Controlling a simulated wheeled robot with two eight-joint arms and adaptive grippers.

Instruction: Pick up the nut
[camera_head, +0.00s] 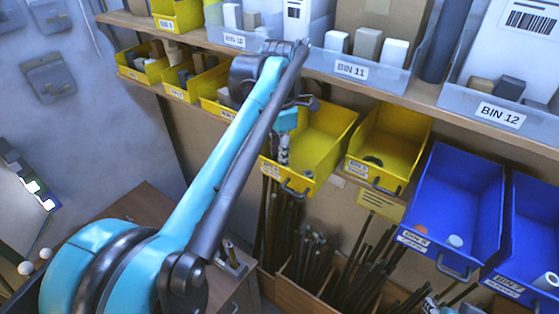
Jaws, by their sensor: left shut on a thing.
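My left arm reaches in from the lower left, up and across to the yellow bins. My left gripper (284,152) points down inside the wide yellow bin (325,145) in the middle. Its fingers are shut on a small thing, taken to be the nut. The nut itself is too small and too covered by the fingers to make out. A piece that looks like the tip of my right gripper (431,306) shows at the bottom edge, too little to tell its state.
The yellow bin beside it (395,145) holds a small dark ring-like part. Two blue bins (455,195) (535,230) stand at the right, with small parts inside. A shelf edge (440,105) with grey bins runs above. Dark rods (310,245) stand upright below.

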